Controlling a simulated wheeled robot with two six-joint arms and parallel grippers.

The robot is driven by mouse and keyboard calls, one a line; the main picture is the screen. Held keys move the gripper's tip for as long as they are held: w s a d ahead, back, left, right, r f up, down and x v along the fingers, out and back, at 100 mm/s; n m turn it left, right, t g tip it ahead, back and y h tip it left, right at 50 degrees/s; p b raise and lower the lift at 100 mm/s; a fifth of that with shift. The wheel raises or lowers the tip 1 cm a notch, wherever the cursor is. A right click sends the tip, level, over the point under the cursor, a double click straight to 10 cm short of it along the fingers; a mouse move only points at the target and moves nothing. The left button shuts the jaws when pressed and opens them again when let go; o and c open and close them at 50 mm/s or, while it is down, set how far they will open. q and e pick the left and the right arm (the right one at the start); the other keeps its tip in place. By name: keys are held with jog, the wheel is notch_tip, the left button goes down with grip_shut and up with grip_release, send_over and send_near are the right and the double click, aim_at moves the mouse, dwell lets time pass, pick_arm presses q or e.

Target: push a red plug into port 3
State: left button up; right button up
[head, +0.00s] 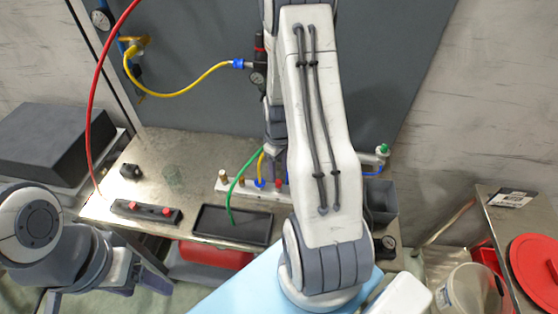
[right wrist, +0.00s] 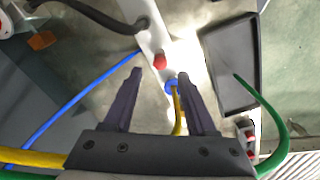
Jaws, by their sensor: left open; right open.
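A pale port strip (head: 250,190) lies across the table behind a black tray. In it stand brown-topped pieces, a blue-collared yellow line (head: 260,183) and a red plug (head: 278,184). Port numbers are not legible. Two more red plugs (head: 166,210) sit in a black holder (head: 125,209) at the table's front left. My right gripper (right wrist: 153,76) is open over the strip; in its wrist view the red plug (right wrist: 160,62) and blue collar (right wrist: 172,86) appear around the fingertip gap. No contact is discernible.
The black tray (head: 210,226) stands in front of the strip, with a green line (head: 240,178) reaching across it. A yellow hose (head: 190,94) and red hose (head: 95,100) hang at the left. A grey bin (head: 380,196) stands at right. My right arm hides part of the table.

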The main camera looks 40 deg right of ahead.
aim_at(279, 181)
jog(key=shift+r+b, duration=0.45)
jog(key=shift+r, duration=2.35)
jog(key=c, duration=0.7)
jog(key=shift+f+n+p, duration=0.1)
jog(key=shift+n+p, duration=0.2)
jog(key=shift+n, duration=0.2)
grip_shut()
notch_tip(279, 181, down, 2)
jog(key=n+p, duration=0.2)
jog(key=n, duration=0.4)
jog(key=shift+f+n, duration=0.4)
jog(key=shift+f, duration=0.1)
notch_tip(279, 181, down, 5)
jog(key=b, duration=0.5)
jog(key=shift+f, duration=0.2)
